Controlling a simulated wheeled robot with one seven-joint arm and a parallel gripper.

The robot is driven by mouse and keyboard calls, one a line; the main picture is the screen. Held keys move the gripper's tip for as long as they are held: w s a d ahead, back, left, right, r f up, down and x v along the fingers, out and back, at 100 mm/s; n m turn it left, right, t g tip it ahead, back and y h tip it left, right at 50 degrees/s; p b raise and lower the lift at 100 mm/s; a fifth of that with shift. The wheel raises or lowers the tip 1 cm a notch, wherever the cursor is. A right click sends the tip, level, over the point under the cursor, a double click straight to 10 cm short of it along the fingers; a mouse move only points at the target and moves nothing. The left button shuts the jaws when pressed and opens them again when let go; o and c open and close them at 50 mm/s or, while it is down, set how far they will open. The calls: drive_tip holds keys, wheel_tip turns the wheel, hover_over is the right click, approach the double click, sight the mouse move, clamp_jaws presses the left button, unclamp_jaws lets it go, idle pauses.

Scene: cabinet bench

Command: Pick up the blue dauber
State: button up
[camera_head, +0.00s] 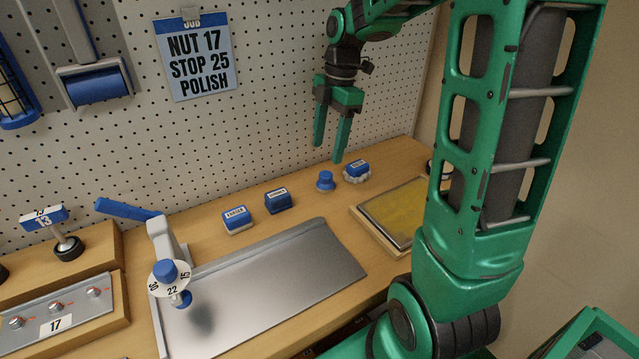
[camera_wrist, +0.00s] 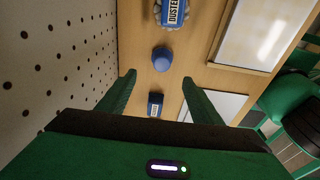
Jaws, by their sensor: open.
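The blue dauber (camera_head: 325,181), a small round blue piece with a knob top, stands upright on the wooden bench near the pegboard. It also shows in the wrist view (camera_wrist: 162,59), between and just beyond the fingertips. My gripper (camera_head: 329,151) is open and empty, pointing down above the dauber and apart from it. In the wrist view its two green fingers (camera_wrist: 159,78) are spread wide with nothing between them.
A blue duster (camera_head: 357,170) stands close right of the dauber. Blue labelled blocks (camera_head: 278,200) (camera_head: 236,220) stand to the left. A framed yellow pad (camera_head: 400,212) and a metal plate (camera_head: 280,285) lie in front. The pegboard (camera_head: 270,90) rises behind.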

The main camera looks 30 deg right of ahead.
sight(326, 174)
drive_tip(key=f, duration=0.9)
drive_tip(key=shift+a+f, duration=0.35)
drive_tip(key=c, duration=1.2)
drive_tip(key=shift+r, duration=0.15)
